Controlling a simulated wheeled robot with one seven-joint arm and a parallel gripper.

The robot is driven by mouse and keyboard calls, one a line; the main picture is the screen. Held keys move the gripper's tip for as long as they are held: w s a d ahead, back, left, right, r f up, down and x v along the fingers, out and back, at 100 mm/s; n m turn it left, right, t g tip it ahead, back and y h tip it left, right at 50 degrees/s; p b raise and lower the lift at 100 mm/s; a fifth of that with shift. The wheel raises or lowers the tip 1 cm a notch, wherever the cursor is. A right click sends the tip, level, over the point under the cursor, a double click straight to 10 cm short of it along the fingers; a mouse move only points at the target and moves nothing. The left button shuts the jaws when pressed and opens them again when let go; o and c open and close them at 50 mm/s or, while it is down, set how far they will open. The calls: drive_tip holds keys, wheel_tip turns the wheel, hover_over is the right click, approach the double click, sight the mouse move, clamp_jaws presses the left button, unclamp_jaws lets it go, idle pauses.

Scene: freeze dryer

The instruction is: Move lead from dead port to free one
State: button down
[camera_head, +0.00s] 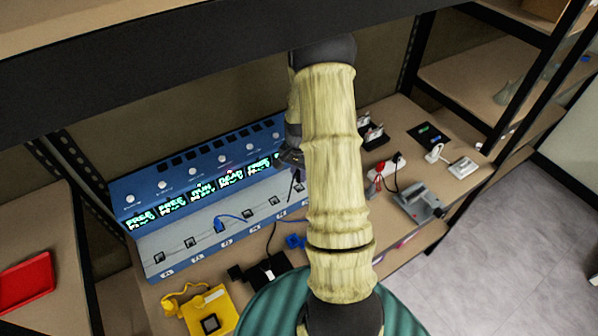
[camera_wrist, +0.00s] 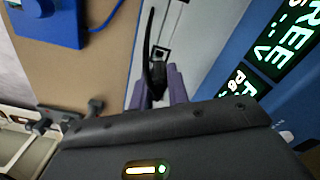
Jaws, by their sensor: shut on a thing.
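The blue port console (camera_head: 140,185) has a row of lit displays above a pale panel with several sockets. From the left the displays read FREE, FREE, RUN, DEAD (camera_head: 231,178) and FREE; my arm hides the right end. A blue lead (camera_head: 219,224) sits at the socket under RUN. The socket under DEAD (camera_head: 247,214) looks empty. My gripper (camera_wrist: 157,88), with purple fingers, is shut on a black lead (camera_wrist: 157,70) above the panel. A socket (camera_wrist: 161,53) lies just beyond the fingers, and a FREE display (camera_wrist: 290,40) is at right. I cannot tell whether the plug touches the socket.
A yellow box (camera_head: 208,312) with a yellow cable and a black box (camera_head: 265,273) with a black cable stand in front of the console. Shelf uprights and an overhead shelf (camera_head: 150,70) bound the space.

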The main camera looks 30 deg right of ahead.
sight(299, 181)
drive_tip(key=shift+f+b, duration=1.05)
drive_tip(key=shift+f, duration=0.45)
drive_tip(key=shift+r+p, duration=0.7)
drive_tip(key=shift+r, duration=0.1)
idle(0.4)
drive_tip(key=shift+f+b, duration=0.55)
drive_tip(key=shift+f, duration=0.65)
idle(0.7)
drive_tip(key=c, duration=1.3)
unclamp_jaws()
